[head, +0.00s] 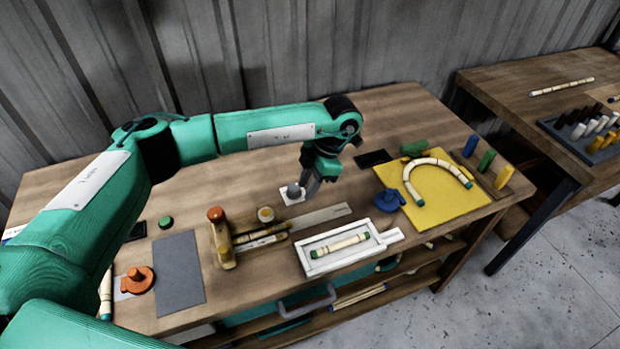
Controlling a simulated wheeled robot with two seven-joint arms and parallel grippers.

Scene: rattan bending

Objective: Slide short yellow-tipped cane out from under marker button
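A yellow stand with a red-orange knob on top, seemingly the marker button (215,214), stands left of the table's middle. A short pale cane (262,240) lies at its right side, next to a brown bar; its tip colour is too small to make out, and its left end is hidden by the stand. My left gripper (309,192) points down behind and to the right of them, clear of the cane, beside a grey rounded piece on a white square; its finger gap is not clear. My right gripper is out of view.
A white tray (304,262) with a green-tipped cane is at the front. A curved cane (437,163) lies on a yellow sheet (440,207) at right, near a blue piece (388,200). A grey mat (180,270) and orange fixture (137,280) are at left.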

